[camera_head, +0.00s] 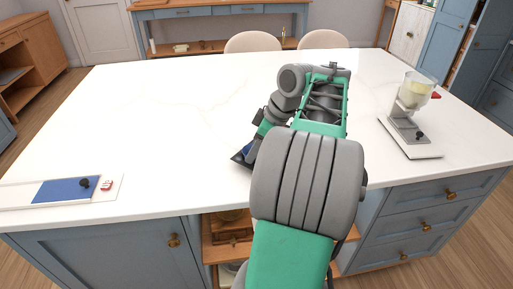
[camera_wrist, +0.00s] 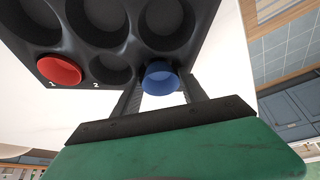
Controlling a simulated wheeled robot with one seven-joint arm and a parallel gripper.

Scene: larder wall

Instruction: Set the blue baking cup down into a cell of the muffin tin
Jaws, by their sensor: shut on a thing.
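The dark muffin tin (camera_wrist: 85,50) fills the upper left of the wrist view. A red baking cup (camera_wrist: 58,70) sits in the corner cell marked 1. The cell marked 2 beside it is empty, and so are the larger cells behind. My gripper (camera_wrist: 160,84) is shut on the blue baking cup (camera_wrist: 161,78), which is between its fingers. The cup covers the place right of cell 2 and overlaps the tin's edge in the picture. I cannot tell how high it is above the tin. In the head view my arm hides the cup and most of the tin.
The white countertop (camera_head: 160,110) is largely clear. A blue mat on a white board (camera_head: 65,189) lies at the left front. A grey scale-like device with a clear bowl (camera_head: 408,125) stands at the right. Two chairs (camera_head: 253,41) are behind the far edge.

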